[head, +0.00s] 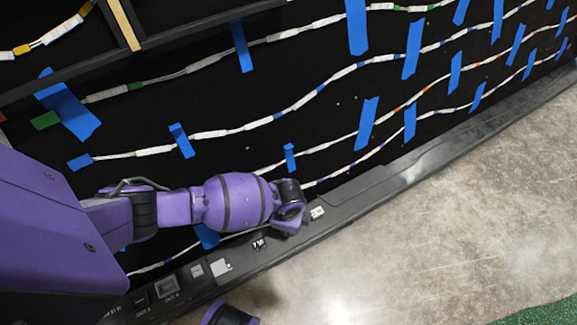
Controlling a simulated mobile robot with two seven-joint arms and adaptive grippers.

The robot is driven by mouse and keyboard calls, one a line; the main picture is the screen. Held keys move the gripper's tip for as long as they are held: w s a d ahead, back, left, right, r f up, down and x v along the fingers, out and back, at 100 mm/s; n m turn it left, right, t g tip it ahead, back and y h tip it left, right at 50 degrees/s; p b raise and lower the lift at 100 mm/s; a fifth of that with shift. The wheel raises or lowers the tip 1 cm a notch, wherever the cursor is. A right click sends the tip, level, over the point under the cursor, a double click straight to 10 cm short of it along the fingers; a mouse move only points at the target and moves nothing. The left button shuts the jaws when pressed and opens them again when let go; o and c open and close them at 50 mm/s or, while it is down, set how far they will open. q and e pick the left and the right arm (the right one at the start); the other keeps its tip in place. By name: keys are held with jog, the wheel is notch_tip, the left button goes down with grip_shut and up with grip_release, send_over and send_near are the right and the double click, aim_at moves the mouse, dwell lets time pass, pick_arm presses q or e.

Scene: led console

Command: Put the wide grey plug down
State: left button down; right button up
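I cannot make out the wide grey plug in the head view. My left arm comes in from the left, with a purple forearm and a dark part at its end, my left gripper (289,209), over the console's lower edge. Its fingers cannot be told apart from here, so I cannot see whether it is open or holds anything. A small pale piece (317,212) shows on the dark ledge just right of it; I cannot tell what it is.
A black console panel (330,115) carries several wire strands held by blue tape (242,47). A dark ledge (400,176) with labelled sockets (167,286) runs along its lower edge. The grey floor (440,240) is clear, with a green patch (545,314) at bottom right.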

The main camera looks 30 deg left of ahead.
pick_arm(q)
jog(key=shift+r, duration=0.1)
jog(key=shift+f, duration=0.2)
jog(key=c, duration=1.6)
grip_release()
jog(key=shift+o, duration=0.2)
jog(key=shift+r, duration=0.15)
notch_tip(320, 180, up, 12)
jog(key=p, duration=0.6)
pick_arm(e)
jog(key=shift+m+t, duration=0.3)
notch_tip(320, 180, up, 6)
jog(key=shift+s+a+f, duration=0.1)
jog(key=shift+a+f, duration=0.05)
